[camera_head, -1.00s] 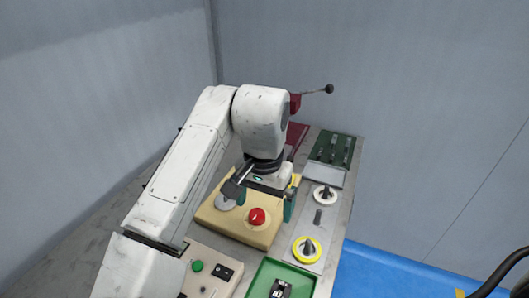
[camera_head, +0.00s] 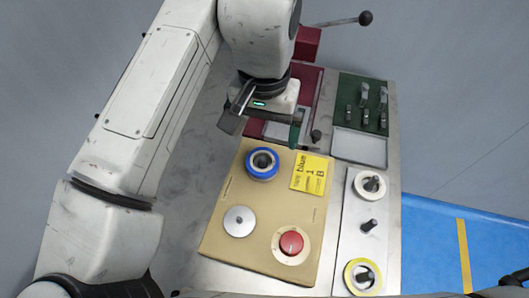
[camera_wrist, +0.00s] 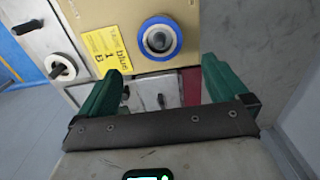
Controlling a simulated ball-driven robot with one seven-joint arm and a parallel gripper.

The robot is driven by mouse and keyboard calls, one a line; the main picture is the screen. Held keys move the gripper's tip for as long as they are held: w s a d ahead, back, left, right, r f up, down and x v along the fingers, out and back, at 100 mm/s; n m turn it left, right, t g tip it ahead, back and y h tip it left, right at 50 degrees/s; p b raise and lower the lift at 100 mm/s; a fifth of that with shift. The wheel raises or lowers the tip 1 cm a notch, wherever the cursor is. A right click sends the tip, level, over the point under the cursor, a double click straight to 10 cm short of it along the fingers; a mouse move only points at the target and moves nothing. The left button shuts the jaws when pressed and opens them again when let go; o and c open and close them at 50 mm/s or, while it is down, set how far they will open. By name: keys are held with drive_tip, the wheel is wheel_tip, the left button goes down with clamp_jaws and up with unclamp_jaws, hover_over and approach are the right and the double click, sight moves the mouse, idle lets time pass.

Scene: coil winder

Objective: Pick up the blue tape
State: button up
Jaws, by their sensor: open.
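The blue tape (camera_head: 262,175) is a roll with a blue outer band and a pale inner ring. It sits around a dark peg at the upper left of the tan panel (camera_head: 228,205). The tape also shows at the top middle of the wrist view (camera_wrist: 177,42). My gripper (camera_head: 264,128) is open and empty, over the far edge of the panel and apart from the tape. In the wrist view my two green fingers (camera_wrist: 163,82) are spread, with the tape beyond their tips.
A yellow note (camera_head: 310,173) lies right of the tape. A red button (camera_head: 291,243) and a silver disc (camera_head: 239,221) are on the near panel. A white roll (camera_head: 362,184) and a yellow-rimmed roll (camera_head: 351,278) sit on the right strip. A red machine with a lever (camera_head: 345,20) stands behind.

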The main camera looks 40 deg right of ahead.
sight(263, 154)
drive_tip(key=shift+a+f, duration=0.15)
drive_tip(key=shift+f, duration=3.8)
drive_tip(key=shift+c, duration=0.5)
drive_tip(key=c, duration=1)
drive_tip(key=shift+r, duration=0.1)
